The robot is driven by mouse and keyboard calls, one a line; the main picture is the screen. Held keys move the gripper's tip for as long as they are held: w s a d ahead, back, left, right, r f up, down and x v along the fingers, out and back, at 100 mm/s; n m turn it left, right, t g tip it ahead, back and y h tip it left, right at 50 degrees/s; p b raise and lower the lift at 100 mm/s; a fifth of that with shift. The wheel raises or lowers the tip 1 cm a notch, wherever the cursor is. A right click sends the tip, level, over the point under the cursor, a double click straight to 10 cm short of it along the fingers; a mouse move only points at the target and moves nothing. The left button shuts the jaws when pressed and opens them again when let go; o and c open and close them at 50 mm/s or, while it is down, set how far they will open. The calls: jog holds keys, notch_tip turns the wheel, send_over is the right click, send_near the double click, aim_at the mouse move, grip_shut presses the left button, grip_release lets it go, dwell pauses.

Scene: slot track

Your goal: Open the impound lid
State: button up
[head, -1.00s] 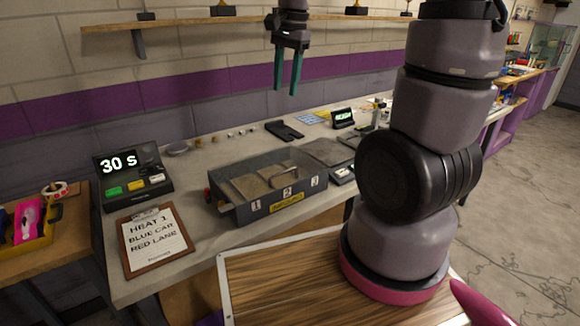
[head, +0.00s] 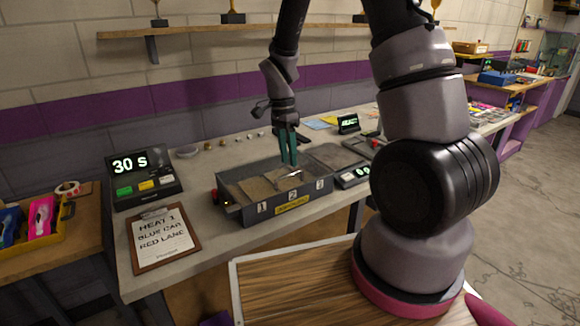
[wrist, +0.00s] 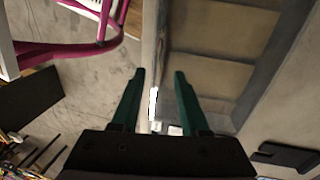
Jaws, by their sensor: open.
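The impound box (head: 248,213) is a grey open-looking tray on the workbench, with tan-floored compartments, numbers 1, 2 and 3 and a yellow label on its front wall. A bright metal handle (head: 293,175) shows above its right part; the lid pane itself is hard to make out, so I cannot tell its edges. My gripper (head: 288,163) points down with green fingers open over the handle. In the wrist view my open fingers (wrist: 160,74) have a bright strip of the handle (wrist: 153,103) between them, apparently not clamped. The box compartments (wrist: 205,75) lie to the right there.
A timer reading 30 s (head: 143,178) and a clipboard (head: 163,238) stand left of the box. A shelf (head: 190,32) with trophies runs above.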

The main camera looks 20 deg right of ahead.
aim_at(290, 174)
jog(key=shift+s+d+f, duration=0.1)
jog(key=shift+s+f, duration=0.05)
jog(key=shift+f, duration=0.65)
jog(key=shift+s+f, duration=0.15)
jog(key=shift+f, duration=0.65)
grip_shut()
